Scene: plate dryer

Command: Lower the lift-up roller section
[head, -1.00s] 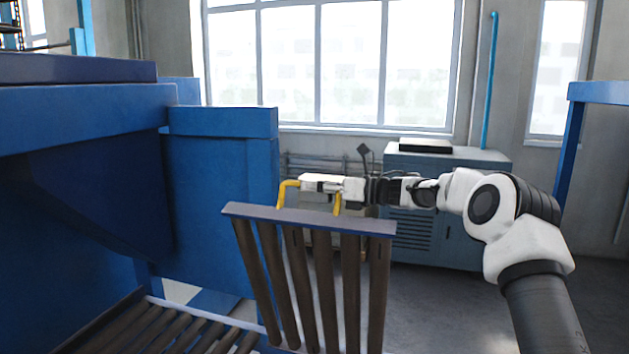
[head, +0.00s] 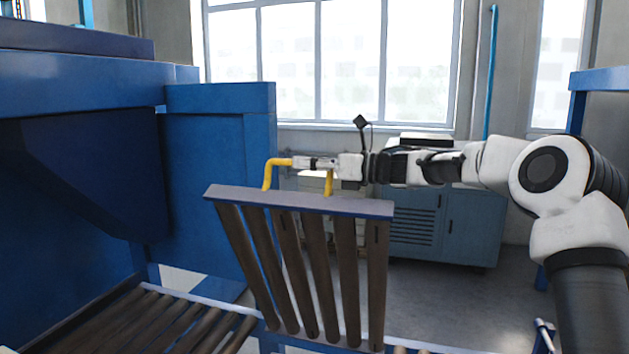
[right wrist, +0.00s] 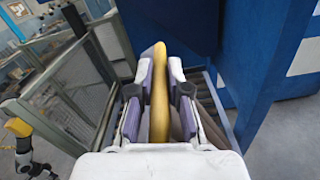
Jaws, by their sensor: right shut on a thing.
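The lift-up roller section stands raised and tilted in the head view, with a blue-grey end bar (head: 300,203) on top and several dark brown rollers (head: 316,270) below it. A yellow handle (head: 268,174) rises from the bar. My right gripper (head: 305,162) is shut on the handle's crosspiece, just above the bar. In the right wrist view the yellow handle (right wrist: 159,95) runs between the two padded fingers of my right gripper (right wrist: 158,92). The fingers hide part of the handle.
A fixed roller bed (head: 165,322) lies at lower left, beside the large blue machine housing (head: 205,180). A blue-grey cabinet (head: 440,225) stands behind the section under the window. A blue frame (head: 580,110) is at the far right. Open floor (head: 440,300) lies right of the section.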

